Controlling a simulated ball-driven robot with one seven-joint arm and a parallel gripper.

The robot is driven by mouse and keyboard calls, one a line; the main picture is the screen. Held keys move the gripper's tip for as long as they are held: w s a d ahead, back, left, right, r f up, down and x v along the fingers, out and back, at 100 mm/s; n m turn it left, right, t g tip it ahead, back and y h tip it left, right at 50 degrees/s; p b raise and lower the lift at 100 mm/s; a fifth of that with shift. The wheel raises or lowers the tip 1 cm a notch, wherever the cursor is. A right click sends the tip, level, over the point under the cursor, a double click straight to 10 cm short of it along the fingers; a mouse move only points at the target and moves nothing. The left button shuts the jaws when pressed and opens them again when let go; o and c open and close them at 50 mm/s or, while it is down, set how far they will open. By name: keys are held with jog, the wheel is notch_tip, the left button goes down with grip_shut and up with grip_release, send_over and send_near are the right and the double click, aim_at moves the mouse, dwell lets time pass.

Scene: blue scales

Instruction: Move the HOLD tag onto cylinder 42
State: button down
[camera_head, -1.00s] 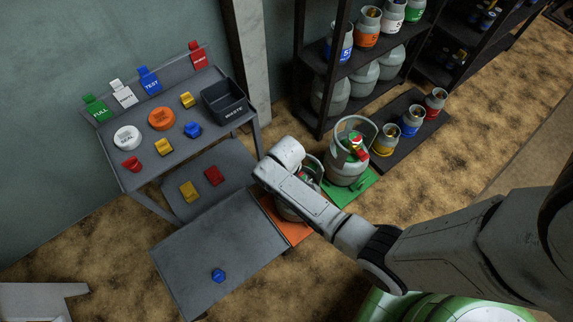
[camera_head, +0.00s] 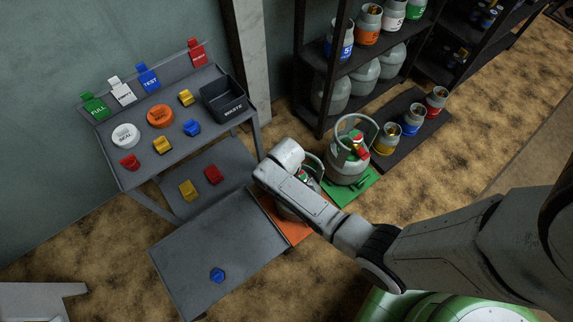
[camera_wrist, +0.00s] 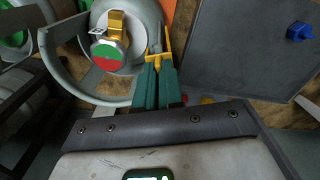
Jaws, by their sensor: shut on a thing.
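My gripper (camera_wrist: 157,66) is shut on a yellow tag (camera_wrist: 168,46) in the wrist view; no lettering on it is readable, so I cannot confirm it is the HOLD tag. The tag is at the right side of a grey cylinder (camera_wrist: 145,22), by its collar. I cannot tell whether it touches the collar. This cylinder has a brass valve (camera_wrist: 117,24) and a round green-and-red disc (camera_wrist: 108,54). In the head view it stands on an orange mat (camera_head: 290,228), mostly hidden by my arm. Its number does not show. Gripper and tag are hidden there.
A second grey cylinder (camera_head: 348,164) stands on a green mat (camera_head: 357,190). A grey bench (camera_head: 185,112) holds seals, caps and a waste bin (camera_head: 226,98). A low grey table (camera_head: 190,262) carries a blue cap (camera_head: 217,275). Dark shelves (camera_head: 318,70) stand behind.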

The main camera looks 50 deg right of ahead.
jog(key=shift+f+b, duration=0.6)
jog(key=shift+f, duration=0.4)
jog(key=c, duration=1.2)
grip_release()
jog(key=shift+r, duration=0.1)
jog(key=shift+r+p, duration=3.7)
jog(key=shift+p, duration=0.2)
